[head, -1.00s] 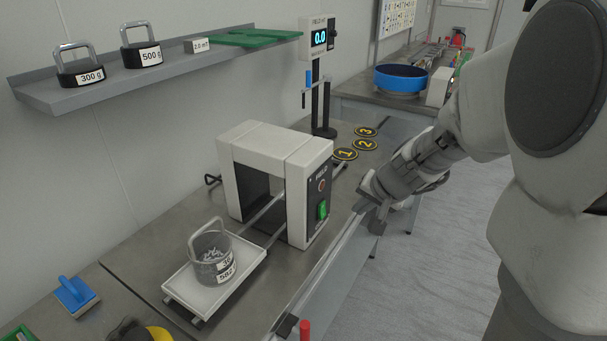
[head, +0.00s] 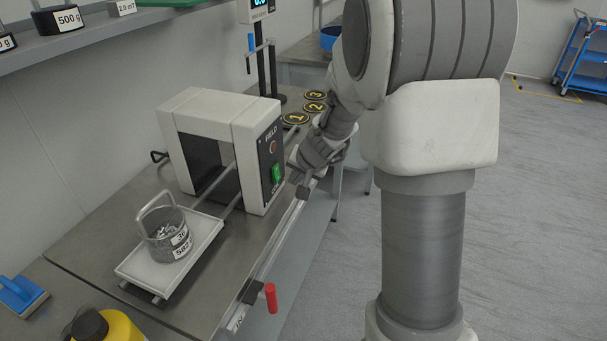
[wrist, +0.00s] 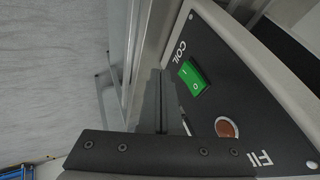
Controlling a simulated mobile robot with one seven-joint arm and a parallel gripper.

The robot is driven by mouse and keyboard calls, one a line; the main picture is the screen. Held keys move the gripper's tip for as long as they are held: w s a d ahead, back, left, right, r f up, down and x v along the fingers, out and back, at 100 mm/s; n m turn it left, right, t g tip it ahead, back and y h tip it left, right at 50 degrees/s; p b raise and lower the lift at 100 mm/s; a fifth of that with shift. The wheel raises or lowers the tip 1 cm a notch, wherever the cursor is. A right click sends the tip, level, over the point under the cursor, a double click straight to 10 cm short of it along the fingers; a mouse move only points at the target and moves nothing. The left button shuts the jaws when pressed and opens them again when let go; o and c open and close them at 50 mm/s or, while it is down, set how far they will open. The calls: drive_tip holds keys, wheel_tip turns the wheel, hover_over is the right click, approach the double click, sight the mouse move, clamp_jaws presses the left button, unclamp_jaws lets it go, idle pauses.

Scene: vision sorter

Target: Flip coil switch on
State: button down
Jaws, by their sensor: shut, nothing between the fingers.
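The green coil switch (head: 277,173) sits on the dark front panel of the white field unit (head: 222,118). In the wrist view the switch (wrist: 194,78) shows as a green rocker with white marks under the word COIL, beside a round reddish-brown lamp (wrist: 227,128). My gripper (head: 303,192) is in front of the panel, to the right of the switch in the head view. In the wrist view my gripper (wrist: 160,75) is shut and empty, its fingertips left of the switch. I cannot tell for certain whether they touch the panel.
A white tray (head: 133,268) on rails holds a wire-handled pot (head: 168,236) of small metal pieces. Numbered discs (head: 296,118) lie behind. Open floor is to the right.

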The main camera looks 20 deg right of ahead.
sight(277, 173)
drive_tip(key=shift+w+a, duration=0.75)
drive_tip(key=shift+a, duration=0.2)
drive_tip(key=shift+f, duration=0.1)
